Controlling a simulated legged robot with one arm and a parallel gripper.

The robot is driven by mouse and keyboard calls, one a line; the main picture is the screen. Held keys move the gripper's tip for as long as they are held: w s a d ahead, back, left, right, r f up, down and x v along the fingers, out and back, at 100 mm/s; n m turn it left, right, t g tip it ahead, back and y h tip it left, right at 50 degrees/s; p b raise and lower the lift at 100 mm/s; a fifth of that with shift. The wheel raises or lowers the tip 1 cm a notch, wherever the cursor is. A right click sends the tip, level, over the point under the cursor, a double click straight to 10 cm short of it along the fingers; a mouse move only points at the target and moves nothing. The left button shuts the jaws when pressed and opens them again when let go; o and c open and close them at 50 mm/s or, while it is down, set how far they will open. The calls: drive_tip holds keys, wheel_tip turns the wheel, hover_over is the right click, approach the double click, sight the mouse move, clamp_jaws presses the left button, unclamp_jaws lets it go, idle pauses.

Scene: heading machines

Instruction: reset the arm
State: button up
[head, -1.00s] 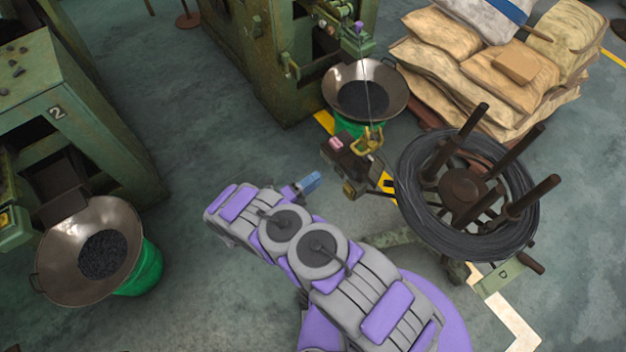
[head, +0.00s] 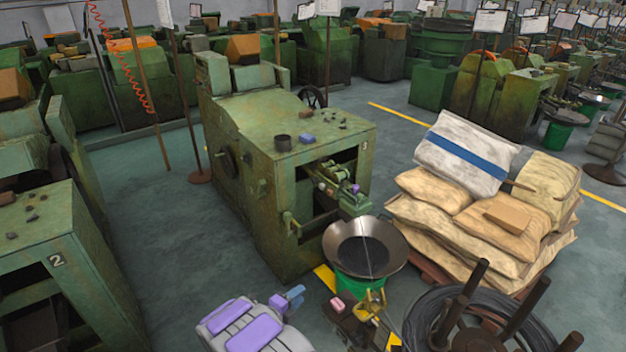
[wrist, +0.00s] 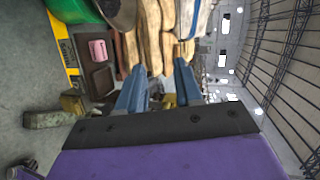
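My arm (head: 245,328), grey with purple panels, enters the head view at the bottom, left of centre. My gripper (head: 289,299), with blue fingers, is at its end, left of and nearer than the metal bowl. In the wrist view my gripper (wrist: 160,68) shows two blue fingers standing apart with nothing between them. The gripper is open and empty. Most of my arm is below the head view's edge.
A green machine (head: 275,150) stands ahead, with a wide metal bowl (head: 395,255) of dark pieces before it. Sacks (head: 465,205) are piled at right. A black wire coil (head: 420,320) with upright posts is near at lower right. Bare floor (head: 145,200) lies left of the machine.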

drive_tip(key=w+a+r+n+y, duration=0.3)
drive_tip(key=w+r+y, duration=0.15)
drive_tip(key=r, duration=0.25)
drive_tip(key=s+r+n+g+y, duration=0.35)
drive_tip(key=r+n+y, duration=0.5)
drive_tip(key=r, duration=0.75)
drive_tip(key=s+d+r+n+g+h, duration=0.1)
drive_tip(key=s+d+r+n+g, duration=0.2)
drive_tip(key=s+d, duration=0.4)
drive_tip(key=s+d+r+n+g+h, duration=0.1)
drive_tip(key=s+d+r+n+g, duration=0.2)
drive_tip(key=s, duration=2.1)
drive_tip(key=s+d+r+n+g+h, duration=0.1)
drive_tip(key=s+d+r+n+g, duration=0.2)
drive_tip(key=s+d+n, duration=0.4)
drive_tip(key=s+d+g, duration=0.1)
drive_tip(key=s+d, duration=0.4)
drive_tip(key=s, duration=0.4)
drive_tip(key=shift+d+h, duration=0.2)
drive_tip(key=shift+h, duration=0.1)
drive_tip(key=shift+n, duration=0.25)
